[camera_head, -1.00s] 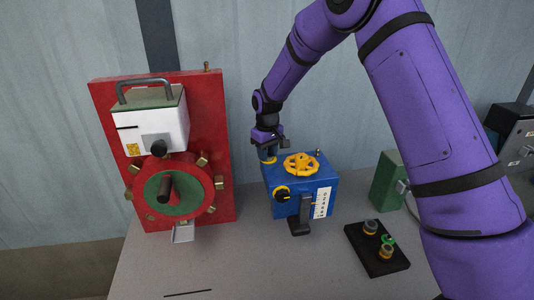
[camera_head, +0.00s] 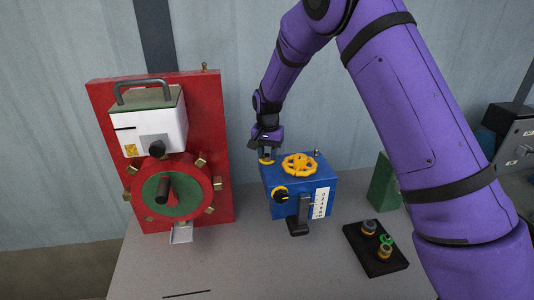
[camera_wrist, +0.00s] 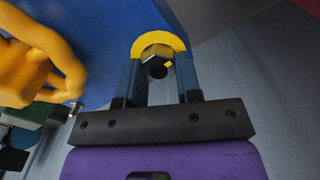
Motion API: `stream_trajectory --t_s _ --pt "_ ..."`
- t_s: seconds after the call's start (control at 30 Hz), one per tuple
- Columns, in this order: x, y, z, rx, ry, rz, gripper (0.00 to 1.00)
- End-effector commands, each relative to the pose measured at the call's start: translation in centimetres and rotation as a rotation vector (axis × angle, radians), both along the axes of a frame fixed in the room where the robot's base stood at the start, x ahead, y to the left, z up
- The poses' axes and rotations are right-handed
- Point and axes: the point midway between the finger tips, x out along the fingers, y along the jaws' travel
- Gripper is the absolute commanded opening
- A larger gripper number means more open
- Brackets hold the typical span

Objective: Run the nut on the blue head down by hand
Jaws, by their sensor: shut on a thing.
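The blue head (camera_head: 292,204) stands on the table in the middle of the head view. It has a yellow handwheel (camera_head: 299,164) on top and a black knob with a yellow collar on its front. In the wrist view the nut (camera_wrist: 157,56) is a dark metal piece with a yellow mark, seen against a yellow ring (camera_wrist: 160,41) on the blue top. My gripper (camera_head: 267,157) points down at the head's back left corner. In the wrist view its fingers (camera_wrist: 159,75) are on either side of the nut, shut on it. The nut's thread is hidden.
The yellow handwheel (camera_wrist: 38,58) is close beside my fingers in the wrist view. A red panel machine (camera_head: 218,140) stands to the left. A black tray (camera_head: 360,255) with several small fittings lies front right, and a green block (camera_head: 383,184) is behind it.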

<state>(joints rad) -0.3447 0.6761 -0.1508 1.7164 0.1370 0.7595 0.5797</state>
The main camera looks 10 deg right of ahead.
Motion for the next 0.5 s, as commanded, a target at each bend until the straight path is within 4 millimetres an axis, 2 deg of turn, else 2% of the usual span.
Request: stream_trajectory --t_s 0.5 --pt "-0.2 -0.15 0.02 -0.001 -0.001 -0.489 0.08"
